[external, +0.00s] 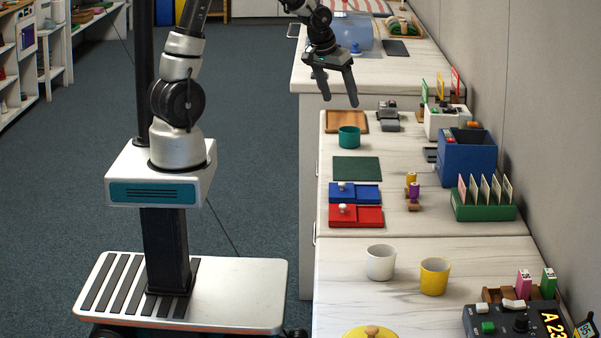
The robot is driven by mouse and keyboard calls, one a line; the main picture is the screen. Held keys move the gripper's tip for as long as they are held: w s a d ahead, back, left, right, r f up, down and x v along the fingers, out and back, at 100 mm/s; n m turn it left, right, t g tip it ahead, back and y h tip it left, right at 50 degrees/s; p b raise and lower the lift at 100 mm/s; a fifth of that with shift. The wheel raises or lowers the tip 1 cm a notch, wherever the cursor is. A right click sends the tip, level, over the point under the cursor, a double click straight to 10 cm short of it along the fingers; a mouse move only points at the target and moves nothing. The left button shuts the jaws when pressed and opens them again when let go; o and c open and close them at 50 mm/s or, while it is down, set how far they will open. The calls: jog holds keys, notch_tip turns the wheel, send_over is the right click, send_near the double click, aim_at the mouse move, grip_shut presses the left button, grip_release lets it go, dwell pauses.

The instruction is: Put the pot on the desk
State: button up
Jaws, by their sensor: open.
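My gripper (340,100) points down with its two fingers apart and nothing between them. It appears in the air above the far part of the white marbled desk (420,238). A small teal pot-like container (349,137) stands upright on that desk, lower in the picture than my fingers and apart from them. A white cup-like container (381,263) and a yellow one (434,277) stand on the near section. A yellow round lid with a wooden knob (370,333) is cut off at the bottom edge. I cannot tell which of these is the pot.
A wooden tray (330,120), a dark green mat (356,169), blue (366,194) and red (365,217) flat boxes lie on the desk. A blue bin (468,160) and green card rack (484,210) line the wall. The desk's front left is mostly clear.

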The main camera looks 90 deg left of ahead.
jog(key=s+d+r+m+t+h, duration=0.15)
jog(key=d+r, duration=0.25)
jog(key=d, duration=0.4)
jog(key=d+r+m+y, duration=0.1)
jog(key=d+r+m, duration=0.2)
jog(key=d+r, duration=0.3)
jog(key=s+d+r+m+h, duration=0.1)
jog(key=s+d+m, duration=0.1)
jog(key=s+d, duration=0.4)
jog(key=s+d+m+t+h, duration=0.1)
jog(key=s+d, duration=0.5)
jog(key=d, duration=0.6)
jog(key=m+h, duration=0.1)
jog(key=m, duration=0.1)
jog(key=shift+r+m, duration=0.35)
